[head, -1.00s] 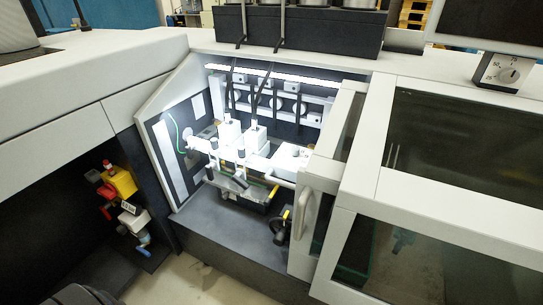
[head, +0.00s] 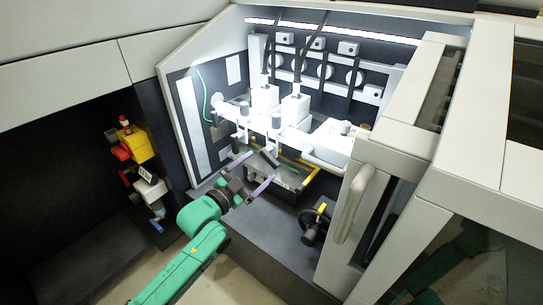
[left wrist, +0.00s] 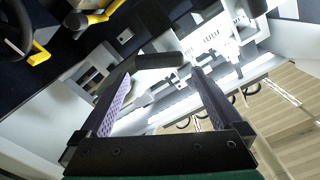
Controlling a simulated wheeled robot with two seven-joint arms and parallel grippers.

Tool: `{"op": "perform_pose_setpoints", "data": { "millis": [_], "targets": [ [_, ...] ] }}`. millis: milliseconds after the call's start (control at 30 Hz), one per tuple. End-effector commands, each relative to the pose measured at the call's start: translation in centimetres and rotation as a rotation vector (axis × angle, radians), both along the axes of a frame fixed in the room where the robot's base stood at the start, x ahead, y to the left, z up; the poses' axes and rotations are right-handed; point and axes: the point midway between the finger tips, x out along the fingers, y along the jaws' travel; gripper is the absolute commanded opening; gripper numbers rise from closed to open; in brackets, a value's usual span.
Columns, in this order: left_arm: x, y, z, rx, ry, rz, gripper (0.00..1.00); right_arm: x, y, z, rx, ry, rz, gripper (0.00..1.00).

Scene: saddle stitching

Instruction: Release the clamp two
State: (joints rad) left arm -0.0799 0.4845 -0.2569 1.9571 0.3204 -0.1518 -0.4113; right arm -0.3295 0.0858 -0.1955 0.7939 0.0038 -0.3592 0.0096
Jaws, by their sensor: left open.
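Two white stitching heads (head: 264,100) (head: 295,108) stand side by side in the lit bay. Black clamp handles and knobs sit at their lower front; I cannot tell which one is clamp two. My left gripper (head: 255,172) is open at the front of the bay, just below a dark tilted handle (head: 269,157). In the left wrist view, a black rounded handle (left wrist: 160,60) lies across the gap beyond the open fingers (left wrist: 162,78). The jaws look empty, and I cannot tell whether they touch the handle. My right gripper is out of view.
An open machine door with a pale handle (head: 352,203) stands to the right of the bay. A black round part with a yellow lever (head: 316,222) is at its lower right. Yellow and red valves (head: 133,145) are at the left. The dark bay floor (head: 265,235) is clear.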

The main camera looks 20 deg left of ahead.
Motion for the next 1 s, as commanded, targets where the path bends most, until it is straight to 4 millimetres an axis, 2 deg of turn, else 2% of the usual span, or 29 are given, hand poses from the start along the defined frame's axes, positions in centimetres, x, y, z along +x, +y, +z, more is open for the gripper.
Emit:
{"op": "perform_pose_setpoints", "data": {
  "millis": [100, 300, 433, 667, 700, 833, 967, 1000],
  "targets": [
    [3.1, -1.3, 0.1, -0.002, -0.004, 0.0, 1.0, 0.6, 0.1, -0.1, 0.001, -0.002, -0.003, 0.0],
    [7.1, -2.8, -0.1, -0.002, 0.0, 0.001, 1.0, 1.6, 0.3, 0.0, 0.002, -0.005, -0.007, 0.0],
    [8.0, -3.2, -0.1, -0.002, 0.002, 0.001, 1.0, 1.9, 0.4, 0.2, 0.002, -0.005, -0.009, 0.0],
    [8.1, -3.2, -0.1, 0.0, 0.002, 0.0, 1.0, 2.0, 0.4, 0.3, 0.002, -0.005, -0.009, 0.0],
    [8.1, -3.2, -0.1, -0.001, 0.003, 0.0, 0.85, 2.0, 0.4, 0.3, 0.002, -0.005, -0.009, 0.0],
    [8.1, -3.2, -0.1, 0.0, 0.002, 0.0, 0.35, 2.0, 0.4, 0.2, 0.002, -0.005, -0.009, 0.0],
    [8.1, -3.2, 0.1, -0.014, 0.008, 0.0, 0.35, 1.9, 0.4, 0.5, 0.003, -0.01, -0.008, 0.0],
    [8.1, -3.2, 0.2, -0.03, 0.015, 0.001, 0.35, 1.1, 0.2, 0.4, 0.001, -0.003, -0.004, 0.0]
  ]
}}
